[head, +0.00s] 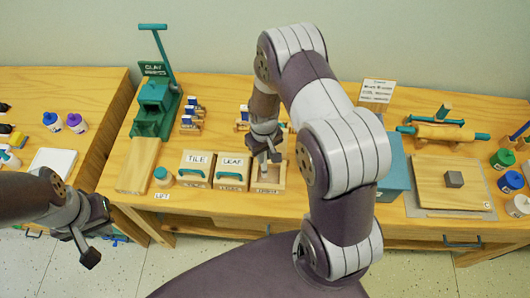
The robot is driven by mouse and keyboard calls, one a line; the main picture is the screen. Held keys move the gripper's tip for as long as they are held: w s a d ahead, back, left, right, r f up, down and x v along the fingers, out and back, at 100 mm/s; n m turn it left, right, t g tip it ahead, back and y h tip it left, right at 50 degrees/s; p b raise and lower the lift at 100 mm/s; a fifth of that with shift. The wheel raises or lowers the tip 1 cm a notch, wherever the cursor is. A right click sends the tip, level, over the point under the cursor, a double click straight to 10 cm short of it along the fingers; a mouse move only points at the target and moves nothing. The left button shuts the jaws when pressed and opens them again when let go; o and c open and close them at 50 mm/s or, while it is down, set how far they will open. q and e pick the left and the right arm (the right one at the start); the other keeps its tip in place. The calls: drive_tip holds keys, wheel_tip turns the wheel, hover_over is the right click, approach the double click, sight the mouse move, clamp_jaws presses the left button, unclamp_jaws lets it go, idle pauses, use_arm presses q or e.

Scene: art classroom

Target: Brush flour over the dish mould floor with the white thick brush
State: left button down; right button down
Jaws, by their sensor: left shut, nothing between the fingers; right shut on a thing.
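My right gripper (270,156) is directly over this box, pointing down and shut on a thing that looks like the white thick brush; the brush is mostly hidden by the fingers. I cannot tell whether it touches the mould floor. My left gripper (88,250) is shut and empty in front of the table at the left.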

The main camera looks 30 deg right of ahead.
drive_tip(key=shift+s, duration=0.1)
drive_tip(key=shift+s+d+p, duration=0.25)
drive_tip(key=shift+s+d, duration=0.1)
drive_tip(key=shift+d, duration=0.3)
drive_tip(key=shift+s+d+p, duration=0.2)
drive_tip(key=shift+s+d, duration=0.15)
drive_tip(key=shift+d, duration=0.25)
drive_tip(key=shift+w+a, duration=0.1)
drive_tip(key=shift+a, duration=0.05)
drive_tip(key=shift+w+a, duration=0.4)
drive_tip(key=shift+a, duration=0.35)
drive_tip(key=shift+w+a, duration=0.35)
drive_tip(key=shift+a, duration=0.05)
drive_tip(key=shift+s+d, duration=0.1)
